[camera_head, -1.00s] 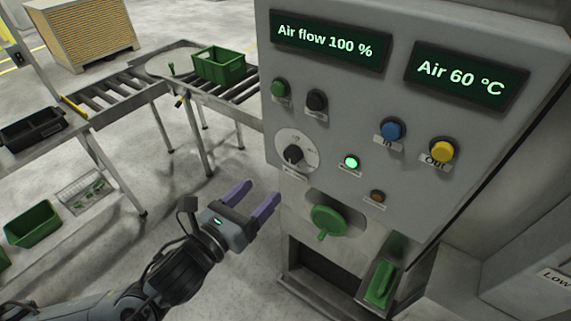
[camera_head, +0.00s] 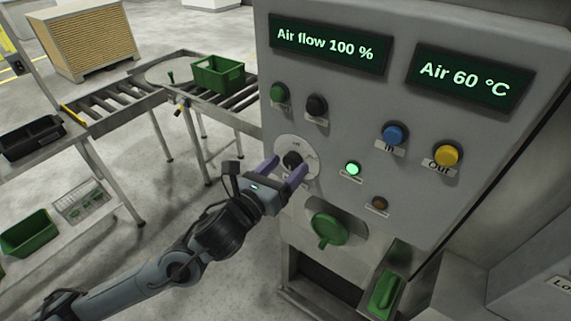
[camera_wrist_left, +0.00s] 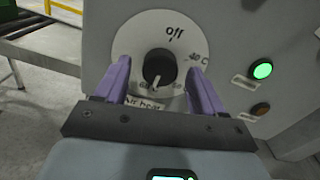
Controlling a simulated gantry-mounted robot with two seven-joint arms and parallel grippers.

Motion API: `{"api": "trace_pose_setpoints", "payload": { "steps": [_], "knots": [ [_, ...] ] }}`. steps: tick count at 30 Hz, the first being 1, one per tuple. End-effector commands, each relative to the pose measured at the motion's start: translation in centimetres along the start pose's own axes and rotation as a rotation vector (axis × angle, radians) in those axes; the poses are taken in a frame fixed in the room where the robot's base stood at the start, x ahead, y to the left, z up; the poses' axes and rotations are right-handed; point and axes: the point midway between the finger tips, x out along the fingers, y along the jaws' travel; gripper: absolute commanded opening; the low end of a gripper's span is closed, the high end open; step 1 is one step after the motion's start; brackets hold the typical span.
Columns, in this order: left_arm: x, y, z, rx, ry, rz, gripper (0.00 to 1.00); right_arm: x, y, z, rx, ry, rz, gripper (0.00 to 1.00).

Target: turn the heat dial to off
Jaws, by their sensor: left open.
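The heat dial (camera_head: 292,158) is a black knob on a round white scale plate, low on the left of the grey panel. It also shows in the left wrist view (camera_wrist_left: 158,66), with "off" at the top of the scale, a "40 C" mark at the right and "Air heat" partly hidden below. The knob's white pointer line points down, away from "off". My left gripper (camera_head: 284,170) is open, its purple fingers on either side of the knob; in the wrist view its fingers (camera_wrist_left: 160,80) stand left and right of it with gaps. My right gripper is not in view.
Two displays read "Air flow 100 %" (camera_head: 330,45) and "Air 60 °C" (camera_head: 470,78). Green and black buttons sit above the dial, and a lit green lamp (camera_head: 353,169) to its right. A green handle (camera_head: 328,229) is just below. A roller conveyor (camera_head: 110,98) stands at the left.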

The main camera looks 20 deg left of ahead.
Motion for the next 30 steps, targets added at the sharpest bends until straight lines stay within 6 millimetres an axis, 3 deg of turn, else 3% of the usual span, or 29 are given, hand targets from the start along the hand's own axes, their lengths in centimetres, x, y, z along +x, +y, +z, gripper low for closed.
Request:
{"api": "trace_pose_setpoints", "payload": {
  "steps": [12,23,30],
  "knots": [
    [0.50,-0.04,-0.04,0.001,0.000,-0.001,0.68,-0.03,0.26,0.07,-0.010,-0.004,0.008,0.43],
    [0.48,-0.03,-0.04,0.001,0.000,-0.001,0.13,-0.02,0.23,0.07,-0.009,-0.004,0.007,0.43],
    [0.47,-0.03,-0.05,-0.019,0.000,-0.001,0.13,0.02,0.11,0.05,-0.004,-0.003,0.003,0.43]
  ]
}}
